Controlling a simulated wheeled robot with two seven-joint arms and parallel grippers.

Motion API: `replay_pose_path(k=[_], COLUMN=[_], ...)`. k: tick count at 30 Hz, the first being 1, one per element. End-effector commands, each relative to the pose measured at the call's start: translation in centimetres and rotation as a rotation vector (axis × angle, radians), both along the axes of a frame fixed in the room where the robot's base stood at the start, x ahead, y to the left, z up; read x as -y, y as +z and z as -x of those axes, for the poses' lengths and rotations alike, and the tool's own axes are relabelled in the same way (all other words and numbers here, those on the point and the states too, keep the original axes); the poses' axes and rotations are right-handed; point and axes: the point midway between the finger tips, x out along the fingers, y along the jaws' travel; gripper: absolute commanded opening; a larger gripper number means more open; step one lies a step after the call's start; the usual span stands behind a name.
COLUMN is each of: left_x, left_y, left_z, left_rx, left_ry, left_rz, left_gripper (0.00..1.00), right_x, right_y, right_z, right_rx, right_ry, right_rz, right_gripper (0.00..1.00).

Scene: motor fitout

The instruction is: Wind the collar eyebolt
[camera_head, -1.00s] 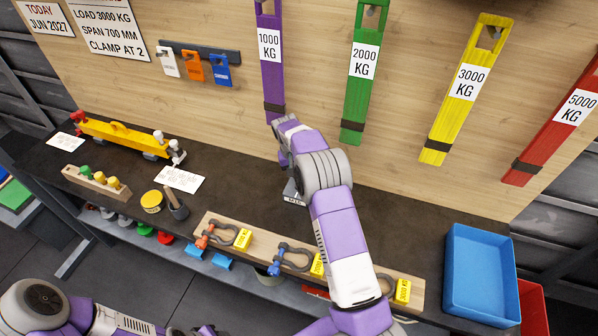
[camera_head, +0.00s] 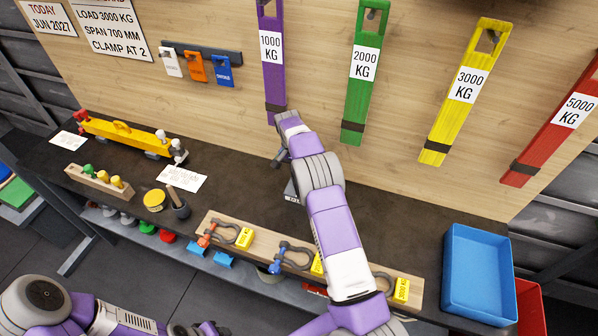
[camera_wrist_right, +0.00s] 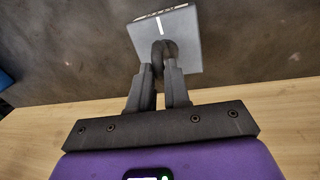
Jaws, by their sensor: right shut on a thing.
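In the right wrist view, a dark ring, which looks like the collar eyebolt (camera_wrist_right: 164,48), stands on a grey block (camera_wrist_right: 190,48) with a white stripe and a lettered edge. My right gripper (camera_wrist_right: 165,72) is shut on the ring, its two fingers on either side of the lower part. The ring's shank and thread are hidden. In the head view, the block (camera_head: 291,190) shows only partly beside my right arm, on the dark bench near the wood back panel. My left gripper (camera_head: 198,330) is low at the bottom edge, cut off, and its fingers are unclear.
Shackles with yellow tags lie on a wooden rack (camera_head: 215,219) along the front edge. A blue bin (camera_head: 478,232) stands at the right. A yellow beam (camera_head: 125,138) lies at the left. Colored slings, including a purple one (camera_head: 272,85), hang behind my right arm.

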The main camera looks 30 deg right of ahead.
Motion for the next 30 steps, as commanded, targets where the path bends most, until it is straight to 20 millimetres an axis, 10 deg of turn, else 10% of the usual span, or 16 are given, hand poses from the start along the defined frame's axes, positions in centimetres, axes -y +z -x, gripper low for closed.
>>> replay_pose_path(k=[12, 13, 17, 30], left_x=[0.0, 0.0, 0.0, 0.0], left_y=[0.0, 0.0, 0.0, 0.0], left_z=[0.0, 0.0, 0.0, 0.0], left_rx=[0.000, 0.000, 0.000, 0.000], left_ry=[0.000, 0.000, 0.000, 0.000], left_rz=[0.000, 0.000, 0.000, 0.000], left_gripper=[0.43, 0.43, 0.43, 0.43], right_x=[0.3, 0.3, 0.2, 0.0], right_y=[0.4, 0.4, 0.3, 1.4], right_z=[-0.1, -0.1, -0.1, -0.3], right_rx=[0.008, 0.008, 0.005, 0.004], right_ry=[-0.011, -0.011, -0.009, -0.007], right_rz=[0.005, 0.006, 0.004, 0.001], right_gripper=[0.00, 0.20, 0.40, 0.41])
